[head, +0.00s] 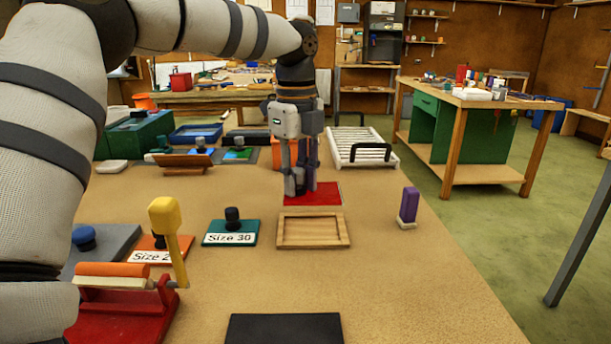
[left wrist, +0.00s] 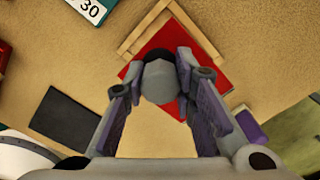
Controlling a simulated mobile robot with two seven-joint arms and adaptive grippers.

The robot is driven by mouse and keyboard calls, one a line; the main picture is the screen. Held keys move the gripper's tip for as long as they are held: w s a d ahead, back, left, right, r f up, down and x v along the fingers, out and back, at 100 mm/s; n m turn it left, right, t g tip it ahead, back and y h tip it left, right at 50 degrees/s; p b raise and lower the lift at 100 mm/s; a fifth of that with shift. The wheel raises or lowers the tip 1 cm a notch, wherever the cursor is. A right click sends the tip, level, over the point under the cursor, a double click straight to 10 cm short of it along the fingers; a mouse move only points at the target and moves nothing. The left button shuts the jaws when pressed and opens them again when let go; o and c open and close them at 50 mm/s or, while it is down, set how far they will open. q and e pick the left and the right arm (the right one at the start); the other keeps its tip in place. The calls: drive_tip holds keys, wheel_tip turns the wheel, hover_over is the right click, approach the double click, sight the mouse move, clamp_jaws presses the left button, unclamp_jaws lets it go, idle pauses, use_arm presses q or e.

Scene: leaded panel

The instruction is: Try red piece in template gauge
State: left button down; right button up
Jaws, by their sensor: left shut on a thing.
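The red piece (head: 325,194) is a flat red plate just behind the wooden template gauge (head: 313,246), a shallow rectangular frame lying on the table. My left gripper (head: 300,185) points down over the red piece and is shut on its upright knob. The frame (left wrist: 133,43) shows partly there, overlapped by the plate. I cannot tell how high the plate sits. My right gripper is not in view.
The green Size 30 plate (head: 231,240) lies left of the frame. A purple block (head: 409,203) on a pale base stands at right. A red stand (head: 119,310) with a yellow handle is front left, a black slab (head: 284,328) front centre. The table right of the frame is mostly clear.

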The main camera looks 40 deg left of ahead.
sight(297, 170)
use_arm(q)
drive_tip(key=shift+s+a, duration=0.1)
drive_tip(key=shift+s, duration=0.05)
drive_tip(key=shift+f, duration=2.9)
drive_tip(key=shift+f, duration=0.95)
drive_tip(key=c, duration=1.2)
unclamp_jaws()
drive_tip(key=shift+c, duration=0.2)
wheel_tip(297, 170, up, 12)
drive_tip(key=shift+r, duration=0.1)
drive_tip(key=shift+f, duration=0.2)
